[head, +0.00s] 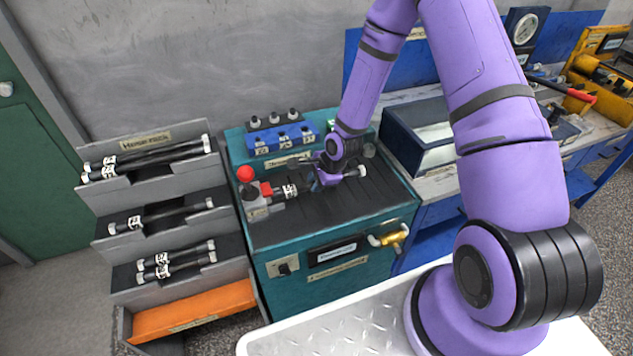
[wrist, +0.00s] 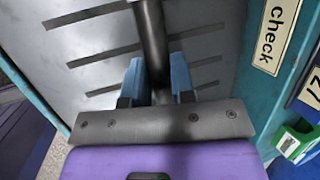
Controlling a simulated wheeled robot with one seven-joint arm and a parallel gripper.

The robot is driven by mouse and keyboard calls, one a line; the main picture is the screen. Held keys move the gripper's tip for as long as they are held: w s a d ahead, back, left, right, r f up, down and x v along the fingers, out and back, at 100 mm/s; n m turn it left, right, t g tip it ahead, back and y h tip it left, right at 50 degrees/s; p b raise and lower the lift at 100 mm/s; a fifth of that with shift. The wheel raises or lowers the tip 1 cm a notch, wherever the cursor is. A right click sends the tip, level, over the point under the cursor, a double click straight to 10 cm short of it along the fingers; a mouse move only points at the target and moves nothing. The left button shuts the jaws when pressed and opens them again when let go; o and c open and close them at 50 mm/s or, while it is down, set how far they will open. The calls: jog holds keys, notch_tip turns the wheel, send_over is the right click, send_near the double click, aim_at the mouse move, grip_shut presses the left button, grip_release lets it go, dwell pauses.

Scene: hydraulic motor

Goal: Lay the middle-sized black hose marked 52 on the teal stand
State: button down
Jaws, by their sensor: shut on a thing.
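My gripper (head: 325,180) is over the top of the teal stand (head: 336,275), which has a dark top. In the wrist view my gripper's blue fingers (wrist: 158,82) are shut on a black hose (wrist: 150,30), one on each side. In the head view the same hose (head: 291,190) lies crosswise over the stand top, with a white label left of my gripper and a pale end at right. The label is too small to read. My gripper hides the hose's middle. I cannot tell whether the hose touches the top or is slightly above it.
A grey hose rack (head: 165,185) at left holds several black hoses, with an orange tray (head: 193,310) below. On the stand are a red knob (head: 245,173), a grey clamp block (head: 258,207) and a blue block (head: 283,138). A dark blue box (head: 420,132) stands at right.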

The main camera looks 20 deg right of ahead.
jog(key=shift+f, duration=0.55)
jog(key=c, duration=0.9)
grip_release()
jog(key=shift+s, duration=0.15)
jog(key=shift+s+f, duration=0.1)
jog(key=shift+s, duration=0.05)
jog(key=v, duration=1.1)
jog(key=shift+w, duration=0.45)
